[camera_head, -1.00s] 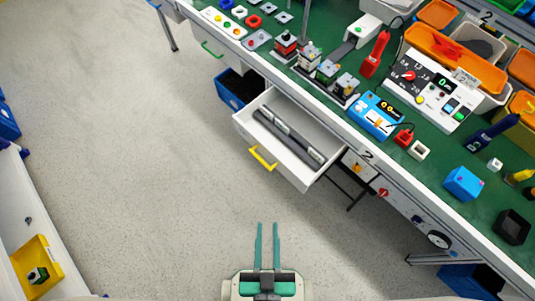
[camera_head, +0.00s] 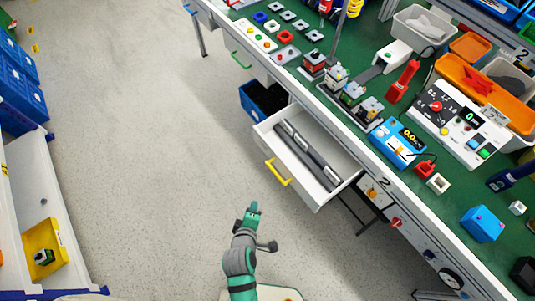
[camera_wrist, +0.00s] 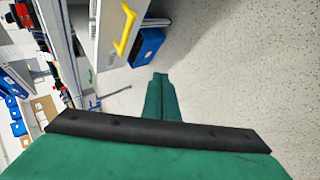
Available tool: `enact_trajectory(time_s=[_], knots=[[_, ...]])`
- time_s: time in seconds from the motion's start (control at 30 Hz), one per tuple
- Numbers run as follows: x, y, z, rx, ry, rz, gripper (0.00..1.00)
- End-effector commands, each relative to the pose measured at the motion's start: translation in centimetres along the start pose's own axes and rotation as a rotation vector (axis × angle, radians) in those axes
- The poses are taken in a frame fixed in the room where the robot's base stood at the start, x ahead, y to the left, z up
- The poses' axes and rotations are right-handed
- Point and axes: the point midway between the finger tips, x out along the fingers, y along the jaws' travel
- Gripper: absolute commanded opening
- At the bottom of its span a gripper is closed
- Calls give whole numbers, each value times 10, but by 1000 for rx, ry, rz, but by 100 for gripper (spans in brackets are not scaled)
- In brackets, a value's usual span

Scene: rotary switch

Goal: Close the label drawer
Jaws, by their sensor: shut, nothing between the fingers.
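The label drawer (camera_head: 330,192) is a white drawer with a yellow handle (camera_head: 278,173). It is pulled out from under the green workbench and holds dark and grey rolls or bars (camera_head: 306,153). My gripper (camera_head: 254,208) is in front of the drawer, below and left of it in the head view, apart from the handle. In the wrist view my green fingers (camera_wrist: 160,92) are together with nothing between them. The drawer front (camera_wrist: 108,35) and its yellow handle (camera_wrist: 126,28) stand at the top of that view, beyond the fingertips.
The green-topped workbench (camera_head: 465,205) carries several switches, instruments and bins. A blue crate (camera_head: 263,103) stands on the floor behind the drawer. Another drawer with a green handle (camera_head: 241,60) is shut. A white shelf with a yellow tray (camera_head: 45,250) is at left. Floor between is free.

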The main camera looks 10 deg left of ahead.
Motion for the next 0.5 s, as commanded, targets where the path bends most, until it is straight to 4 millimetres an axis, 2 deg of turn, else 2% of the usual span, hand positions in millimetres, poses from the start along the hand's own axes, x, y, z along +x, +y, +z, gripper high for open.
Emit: enact_trajectory(time_s=[0.03,0.2,0.33,0.5], knots=[[11,8,-8,-84,-18,-12,0],[39,27,-25,-386,-112,-83,0],[52,48,-39,-603,-186,-143,0],[56,83,-59,-859,-290,-233,0]])
